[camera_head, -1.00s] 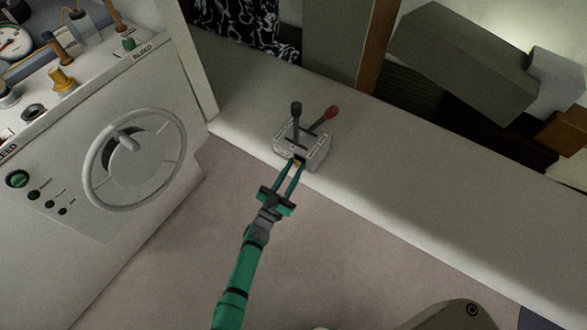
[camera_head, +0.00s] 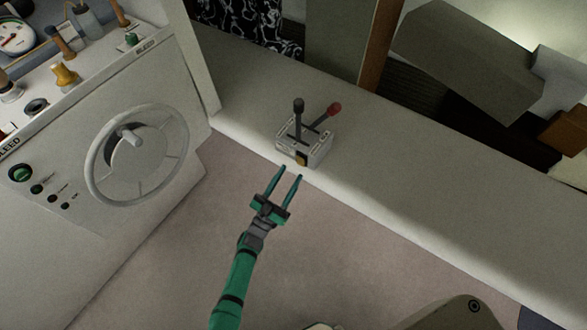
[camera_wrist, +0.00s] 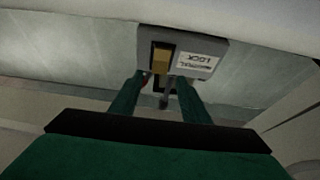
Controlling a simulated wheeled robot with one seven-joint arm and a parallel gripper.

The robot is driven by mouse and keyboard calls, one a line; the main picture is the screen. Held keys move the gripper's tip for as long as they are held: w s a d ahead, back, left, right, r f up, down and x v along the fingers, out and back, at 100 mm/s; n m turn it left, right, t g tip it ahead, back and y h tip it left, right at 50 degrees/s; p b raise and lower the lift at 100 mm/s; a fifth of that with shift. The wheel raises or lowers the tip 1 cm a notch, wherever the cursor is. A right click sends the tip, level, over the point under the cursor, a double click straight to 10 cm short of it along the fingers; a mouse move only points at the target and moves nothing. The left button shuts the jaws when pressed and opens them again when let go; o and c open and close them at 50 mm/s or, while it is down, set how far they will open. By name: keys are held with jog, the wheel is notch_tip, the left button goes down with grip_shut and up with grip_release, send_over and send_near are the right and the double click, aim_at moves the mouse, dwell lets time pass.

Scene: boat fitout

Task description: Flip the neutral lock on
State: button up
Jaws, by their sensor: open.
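The control box (camera_head: 305,147) is a small pale box on the white ledge, with a black-knobbed lever (camera_head: 298,108) and a red-knobbed lever (camera_head: 331,112) on top. The neutral lock (camera_head: 302,159) is a yellow-brown tab on the box's near face. In the wrist view the lock (camera_wrist: 161,59) sits in a dark slot beside a label reading "NEUTRAL LOCK" (camera_wrist: 200,64). My gripper (camera_head: 289,173) is open and empty, just short of the box and apart from it. Its fingertips (camera_wrist: 160,80) appear just below the lock in the wrist view.
The white ledge (camera_head: 420,190) runs to the right and is mostly clear. A console with a steering wheel (camera_head: 137,157) and several knobs stands at the left. Grey boxes (camera_head: 470,60) lie at the upper right. The floor (camera_head: 330,260) around my arm is open.

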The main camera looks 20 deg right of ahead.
jog(key=v, duration=0.6)
jog(key=shift+a, duration=0.15)
dwell(0.3)
jog(key=s+a+r+n+t+y, duration=0.15)
jog(key=s+a+y, duration=0.25)
jog(key=s+a, duration=0.4)
jog(key=s+a+r+n+t+y, duration=0.15)
jog(key=s+a+y, duration=0.35)
jog(key=a, duration=0.5)
jog(key=s+r+n+t+y, duration=0.1)
jog(key=s+n+y, duration=0.1)
jog(key=s, duration=0.4)
jog(key=s+r+n+y, duration=0.1)
jog(key=s+r+y, duration=0.15)
jog(key=s, duration=0.25)
jog(key=s+d+r+n+y, duration=0.3)
jog(key=s+r+n+y, duration=0.2)
jog(key=s+r+y, duration=0.1)
jog(key=shift+s+d+r+n+g, duration=0.3)
jog(key=shift+s+d+r+g, duration=0.1)
jog(key=shift+r, duration=0.4)
